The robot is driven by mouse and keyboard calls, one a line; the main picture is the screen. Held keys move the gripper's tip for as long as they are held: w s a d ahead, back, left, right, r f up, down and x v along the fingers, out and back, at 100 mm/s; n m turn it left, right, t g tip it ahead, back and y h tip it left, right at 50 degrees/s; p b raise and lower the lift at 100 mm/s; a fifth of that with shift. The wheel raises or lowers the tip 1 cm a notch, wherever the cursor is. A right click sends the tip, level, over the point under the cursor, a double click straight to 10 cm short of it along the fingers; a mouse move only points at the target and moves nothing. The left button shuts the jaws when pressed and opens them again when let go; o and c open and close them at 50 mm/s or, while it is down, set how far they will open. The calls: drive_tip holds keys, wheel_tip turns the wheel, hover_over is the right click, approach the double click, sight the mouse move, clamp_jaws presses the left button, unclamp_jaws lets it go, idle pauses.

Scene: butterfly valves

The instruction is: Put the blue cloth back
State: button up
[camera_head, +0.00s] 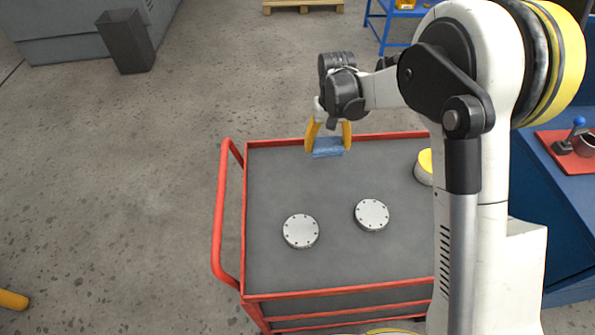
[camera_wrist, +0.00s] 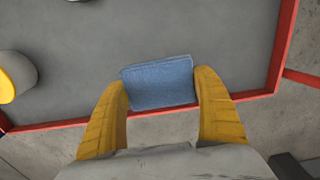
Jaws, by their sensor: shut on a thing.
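The blue cloth (camera_head: 327,148) is a small folded pad between the yellow fingers of my gripper (camera_head: 328,139), near the far edge of the red-framed cart (camera_head: 269,177). In the wrist view the cloth (camera_wrist: 158,83) spans the gap between the two fingers (camera_wrist: 160,97), which touch its sides. My gripper is shut on it. The cloth appears over the grey cart top, close to the red rim. I cannot tell whether it touches the top or is held just above it.
Two round silver flanges (camera_head: 300,231) (camera_head: 371,214) lie on the cart top. A yellow and white round thing (camera_head: 425,168) sits at its right, partly behind my arm. A blue bench (camera_head: 567,215) with a red tray (camera_head: 568,152) stands farther right. Much of the cart top is clear.

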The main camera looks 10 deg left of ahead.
drive_tip(key=b, duration=0.2)
hover_over(301, 173)
wheel_tip(301, 173, down, 5)
drive_tip(key=shift+d+r, duration=0.1)
drive_tip(key=shift+r, duration=0.05)
drive_tip(key=shift+f+b, duration=0.9)
drive_tip(key=shift+f, duration=1.05)
drive_tip(key=shift+f, duration=0.15)
drive_tip(key=o, duration=1.1)
wheel_tip(301, 173, up, 12)
drive_tip(key=p, duration=0.4)
drive_tip(key=shift+r, duration=0.25)
